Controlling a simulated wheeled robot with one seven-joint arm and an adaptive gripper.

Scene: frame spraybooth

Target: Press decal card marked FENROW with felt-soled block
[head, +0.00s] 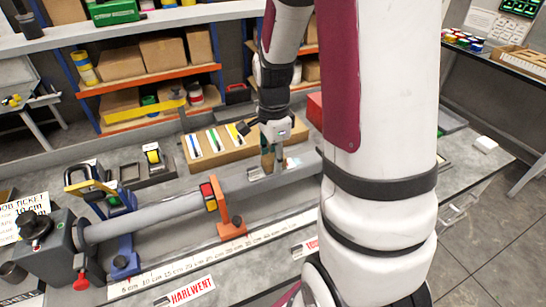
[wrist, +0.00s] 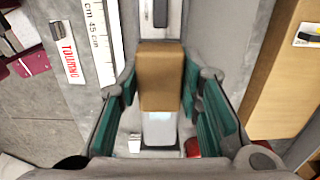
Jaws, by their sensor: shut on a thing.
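My gripper (head: 271,150) has green-padded fingers, and in the wrist view (wrist: 159,88) they are shut on a tan-brown block (wrist: 160,75). The block's sole is hidden. The block is just over or against the grey frame tube (head: 160,212); I cannot tell if they touch. A pale patch (wrist: 160,128) lies close to the block in the wrist view, with no readable lettering. I cannot read FENROW on any card.
The tube rests in an orange support (head: 231,224) and a blue support (head: 125,256). A white ruler (head: 215,254) runs along the bench front.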

